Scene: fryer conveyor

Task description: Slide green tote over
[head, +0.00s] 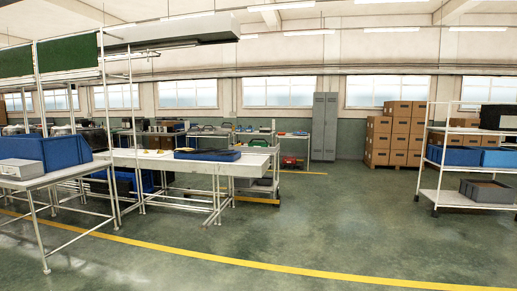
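I cannot make out a clear green tote. A small green object (258,143) sits on a far table at the back middle, too small to identify. The long white table or conveyor (150,163) at left centre carries a low dark blue tray or tote (208,154). Neither of my grippers is in view.
A wheeled white shelf cart (458,197) stands at right with blue bins (455,156) and a grey crate (487,191). Stacked cartons (393,137) and grey lockers (324,127) are at the back. The green floor (300,225) is open, crossed by a yellow line (270,265).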

